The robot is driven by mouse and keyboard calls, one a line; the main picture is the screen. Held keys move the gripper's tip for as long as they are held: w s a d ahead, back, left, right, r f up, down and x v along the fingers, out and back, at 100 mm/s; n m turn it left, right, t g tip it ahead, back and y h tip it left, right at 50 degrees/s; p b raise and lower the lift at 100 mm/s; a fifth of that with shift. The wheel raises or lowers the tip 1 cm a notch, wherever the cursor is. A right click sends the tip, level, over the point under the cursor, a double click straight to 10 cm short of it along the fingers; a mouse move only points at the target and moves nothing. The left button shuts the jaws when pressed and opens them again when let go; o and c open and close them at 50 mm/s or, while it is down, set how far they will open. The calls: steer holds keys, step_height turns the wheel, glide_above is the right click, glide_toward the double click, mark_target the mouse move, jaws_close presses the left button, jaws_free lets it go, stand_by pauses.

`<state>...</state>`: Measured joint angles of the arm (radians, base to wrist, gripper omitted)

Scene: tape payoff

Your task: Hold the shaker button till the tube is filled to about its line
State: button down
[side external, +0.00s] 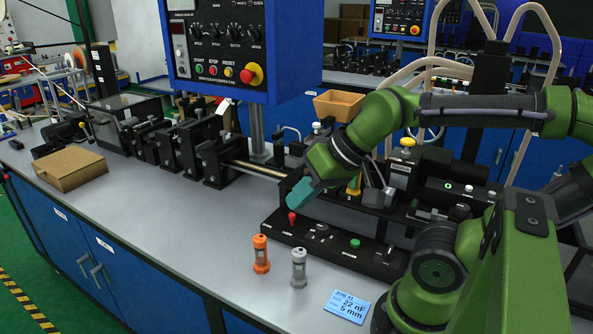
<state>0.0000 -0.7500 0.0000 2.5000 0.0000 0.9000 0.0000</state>
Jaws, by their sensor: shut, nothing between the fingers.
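My gripper (291,208) is shut and empty, its teal fingers pointing down and left just above a red knob (292,220) on the black base (320,240). I cannot tell whether it touches the knob. A green button (355,243) sits on the same base, to the right of my gripper and apart from it. An orange tube (261,254) and a grey tube (299,268) stand upright on the bench in front of the base. Their fill levels and lines are too small to read. Which button is the shaker's I cannot tell.
A blue card (347,306) reading "22 nF 5 mm" lies at the front right. A cardboard box (70,168) sits at the left. Black machine blocks (200,148) and a blue control panel (222,45) stand behind. The bench (165,215) is clear at the front left.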

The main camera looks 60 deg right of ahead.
steer(key=shift+f, duration=0.1)
stand_by(0.3)
steer(key=n+g+h, duration=0.2)
steer(key=g+h, duration=0.5)
steer(key=g, duration=0.8)
glide_above(352, 242)
step_height(352, 242, down, 9)
steer(key=shift+f, duration=0.15)
steer(key=shift+f, duration=0.1)
steer(key=shift+f, duration=4.35)
